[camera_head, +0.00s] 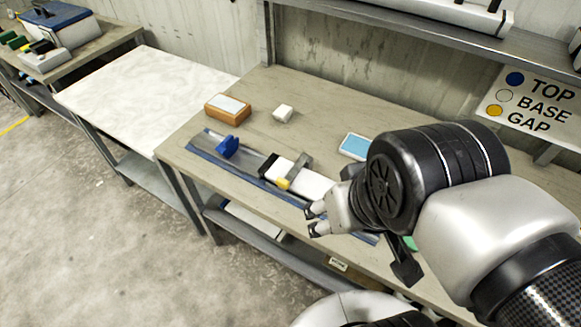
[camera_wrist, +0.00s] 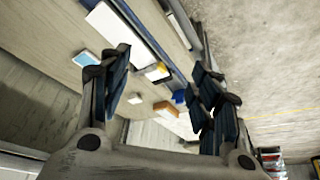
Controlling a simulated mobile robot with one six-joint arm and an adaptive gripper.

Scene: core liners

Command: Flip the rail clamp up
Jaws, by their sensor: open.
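The rail clamp (camera_head: 299,167) is a grey bar with a yellow tip at its front end. It lies across a long white piece (camera_head: 313,184) on the blue-edged rail (camera_head: 205,148). My gripper (camera_head: 312,221) is open and empty, near the rail's front edge and to the right of the clamp. In the wrist view, its fingers (camera_wrist: 165,95) are spread wide.
A blue block (camera_head: 228,146) sits on the rail's left part. Behind the rail are an orange-brown box (camera_head: 228,109), a small white block (camera_head: 282,113) and a light-blue-topped box (camera_head: 354,146). A shelf (camera_head: 420,37) overhangs the workbench's back. The white table (camera_head: 140,88) is clear.

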